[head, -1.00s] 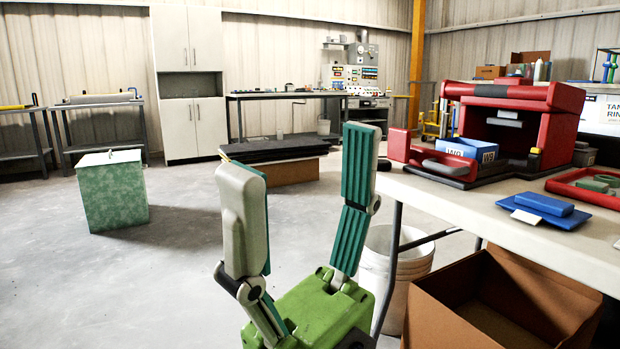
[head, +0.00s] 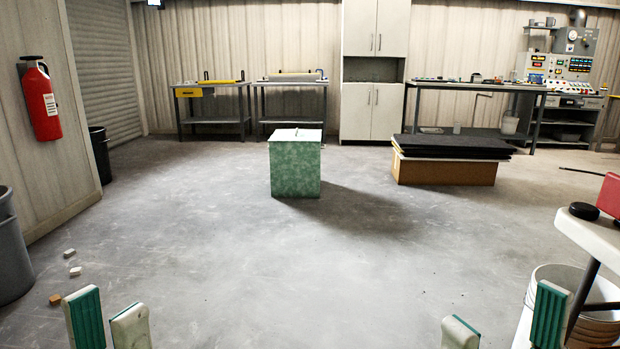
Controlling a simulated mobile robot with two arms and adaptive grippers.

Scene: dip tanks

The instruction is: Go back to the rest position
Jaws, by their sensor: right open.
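My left gripper (head: 108,322) is at the bottom left of the head view. Its two fingertips stand upright and apart, one showing its green ribbed pad, with nothing seen between them. My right gripper (head: 505,325) is at the bottom right, its fingers wide apart with only floor seen between them. The lower parts of both grippers are cut off by the picture's bottom edge.
A white table (head: 590,237) and a white bucket (head: 560,283) stand at the right, close to my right gripper. A green box (head: 295,170) stands on the floor ahead. Grey bins (head: 8,255) and small blocks (head: 75,271) are at the left. The middle floor is clear.

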